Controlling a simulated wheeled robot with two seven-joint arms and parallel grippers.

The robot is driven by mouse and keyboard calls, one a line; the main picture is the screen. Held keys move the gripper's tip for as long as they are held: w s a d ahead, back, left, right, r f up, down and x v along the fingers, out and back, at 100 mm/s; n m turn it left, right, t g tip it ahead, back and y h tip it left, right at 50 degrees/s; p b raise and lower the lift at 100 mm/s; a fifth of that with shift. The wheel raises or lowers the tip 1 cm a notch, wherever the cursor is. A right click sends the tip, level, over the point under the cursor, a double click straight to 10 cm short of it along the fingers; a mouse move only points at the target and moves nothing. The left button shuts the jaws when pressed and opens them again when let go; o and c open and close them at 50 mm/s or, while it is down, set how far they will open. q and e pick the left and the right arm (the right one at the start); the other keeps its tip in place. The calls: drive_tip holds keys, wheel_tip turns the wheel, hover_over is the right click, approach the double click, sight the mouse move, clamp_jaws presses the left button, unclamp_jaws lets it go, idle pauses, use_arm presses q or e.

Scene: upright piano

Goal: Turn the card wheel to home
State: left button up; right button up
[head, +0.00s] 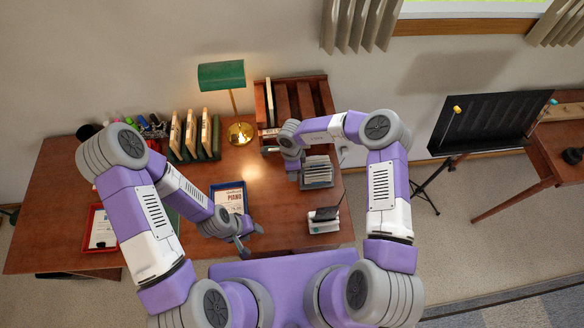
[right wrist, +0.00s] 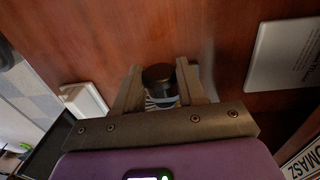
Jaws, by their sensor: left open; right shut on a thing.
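The card wheel (head: 317,173), a grey rack of upright pale cards, stands on the desk right of centre in the head view. My right gripper (head: 292,170) is at its left side. In the right wrist view my right gripper (right wrist: 160,76) is shut on a dark round knob (right wrist: 158,73), with striped card edges (right wrist: 160,101) partly visible below it. The rest of the wheel is hidden by the gripper, and which card faces front cannot be read. My left gripper (head: 243,242) is open and empty above the desk's front edge.
A wooden sorter (head: 308,97) and a green lamp (head: 238,133) stand behind. A blue tray with a piano booklet (head: 229,197) lies left of the wheel, a white device (head: 324,224) in front. A red tray (head: 87,243) lies far left.

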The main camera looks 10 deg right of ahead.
use_arm(q)
drive_tip(key=shift+r, duration=0.6)
use_arm(e)
drive_tip(key=shift+w+r+g, duration=0.1)
drive_tip(key=shift+w+g, duration=0.05)
drive_tip(key=shift+g, duration=0.15)
use_arm(q)
drive_tip(key=shift+f, duration=0.35)
use_arm(e)
drive_tip(key=shift+w+f+g, duration=0.1)
drive_tip(key=shift+f+g, duration=0.15)
drive_tip(key=shift+g, duration=0.45)
use_arm(q)
wheel_tip(320, 180, down, 3)
drive_tip(key=b, duration=0.3)
drive_tip(key=shift+r, duration=0.15)
use_arm(e)
drive_tip(key=shift+w+f+g, duration=0.1)
drive_tip(key=shift+f+g, duration=0.1)
drive_tip(key=shift+g, duration=0.7)
use_arm(q)
drive_tip(key=shift+f+b, duration=0.4)
drive_tip(key=shift+b, duration=0.05)
use_arm(e)
drive_tip(key=shift+r+g, duration=0.2)
drive_tip(key=shift+g, duration=0.2)
drive_tip(key=o, duration=1)
drive_tip(key=shift+r, duration=0.1)
